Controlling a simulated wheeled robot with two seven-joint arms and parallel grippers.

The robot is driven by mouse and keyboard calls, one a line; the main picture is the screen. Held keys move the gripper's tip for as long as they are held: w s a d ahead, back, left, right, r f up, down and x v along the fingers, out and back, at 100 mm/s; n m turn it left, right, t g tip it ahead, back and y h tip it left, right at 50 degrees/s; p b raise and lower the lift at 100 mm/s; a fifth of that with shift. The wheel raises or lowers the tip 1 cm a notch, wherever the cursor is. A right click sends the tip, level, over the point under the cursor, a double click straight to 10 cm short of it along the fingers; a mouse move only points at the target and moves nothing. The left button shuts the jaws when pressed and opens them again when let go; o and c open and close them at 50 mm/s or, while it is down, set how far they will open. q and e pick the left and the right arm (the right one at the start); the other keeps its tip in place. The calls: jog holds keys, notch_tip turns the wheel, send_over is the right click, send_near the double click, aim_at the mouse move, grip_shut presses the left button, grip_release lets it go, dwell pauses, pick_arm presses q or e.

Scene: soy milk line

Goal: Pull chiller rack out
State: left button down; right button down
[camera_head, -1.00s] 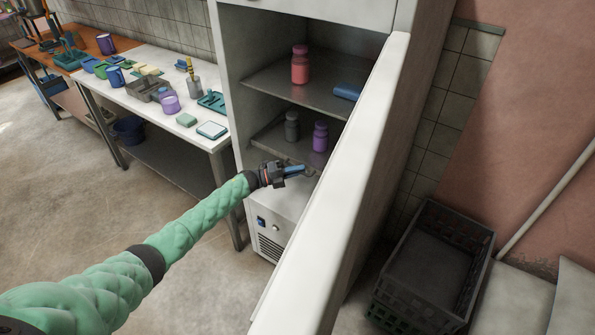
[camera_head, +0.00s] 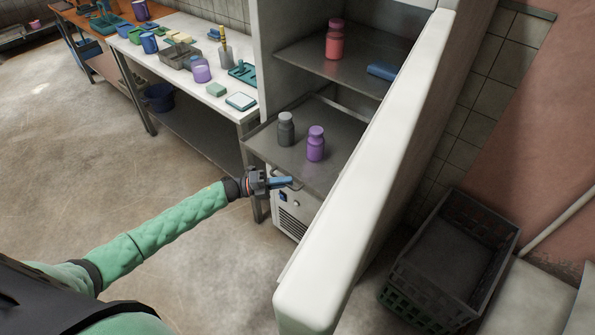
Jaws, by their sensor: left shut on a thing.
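The lower chiller rack (camera_head: 275,157) is a grey metal shelf that juts out past the front of the white chiller cabinet (camera_head: 285,217). A grey bottle (camera_head: 286,129) and a purple bottle (camera_head: 316,144) stand upright on it. My left gripper (camera_head: 284,182) is shut at the rack's front edge, on what appears to be its handle; the fingers hide most of the grip. My right gripper is not in view.
The upper shelf (camera_head: 305,53) holds a pink bottle (camera_head: 334,40) and a blue item (camera_head: 382,71). The open chiller door (camera_head: 375,170) stands to the right. A white table (camera_head: 190,92) with several items is at left. A dark crate (camera_head: 450,262) sits on the floor at right.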

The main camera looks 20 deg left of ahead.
pick_arm(q)
jog(key=s+a, duration=0.2)
jog(key=s, duration=0.4)
jog(key=shift+a+b, duration=0.3)
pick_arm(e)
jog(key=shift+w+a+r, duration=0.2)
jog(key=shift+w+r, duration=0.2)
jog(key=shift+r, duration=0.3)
pick_arm(q)
jog(key=shift+s, duration=0.1)
jog(key=c, duration=1.8)
grip_release()
jog(key=shift+o, duration=0.2)
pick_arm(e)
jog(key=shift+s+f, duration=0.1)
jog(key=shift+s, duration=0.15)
pick_arm(q)
jog(key=shift+f, duration=0.1)
